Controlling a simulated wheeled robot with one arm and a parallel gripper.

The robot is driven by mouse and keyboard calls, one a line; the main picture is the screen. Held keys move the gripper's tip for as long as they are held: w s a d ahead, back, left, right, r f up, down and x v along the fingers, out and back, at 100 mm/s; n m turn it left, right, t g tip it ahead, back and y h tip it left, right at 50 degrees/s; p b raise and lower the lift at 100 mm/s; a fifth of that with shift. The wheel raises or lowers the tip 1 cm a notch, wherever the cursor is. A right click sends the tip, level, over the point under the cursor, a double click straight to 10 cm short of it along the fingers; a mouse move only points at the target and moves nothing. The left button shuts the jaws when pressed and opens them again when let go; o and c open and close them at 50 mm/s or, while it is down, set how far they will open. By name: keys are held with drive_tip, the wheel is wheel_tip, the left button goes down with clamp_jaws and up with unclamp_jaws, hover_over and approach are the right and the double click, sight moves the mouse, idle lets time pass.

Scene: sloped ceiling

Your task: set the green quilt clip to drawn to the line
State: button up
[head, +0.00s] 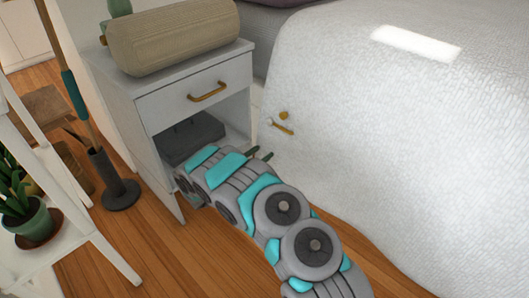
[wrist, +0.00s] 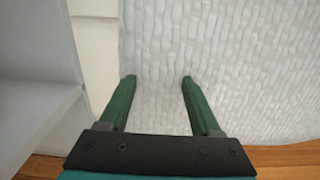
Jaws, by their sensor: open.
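The white textured quilt (head: 400,130) hangs down the side of the bed and fills much of the wrist view (wrist: 240,60). A small gold bar with a pale end (head: 283,128) and a round gold knob (head: 284,115) show on or against its near side. I cannot make out a green clip in either view. My gripper (head: 260,153) is low beside the nightstand, near the quilt's side and below the gold bar. Its dark green fingers stand apart and empty in the wrist view (wrist: 158,82), facing the quilt.
The white nightstand (head: 165,105) has a gold-handled drawer and an open shelf holding a dark box (head: 192,138). A beige bolster (head: 172,35) lies on top. A plant stand (head: 85,225) with a potted plant (head: 24,220) is at left. Wooden floor (head: 150,260) is bare in front.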

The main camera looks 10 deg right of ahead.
drive_tip(key=shift+d, duration=0.1)
clamp_jaws()
idle(0.5)
idle(0.9)
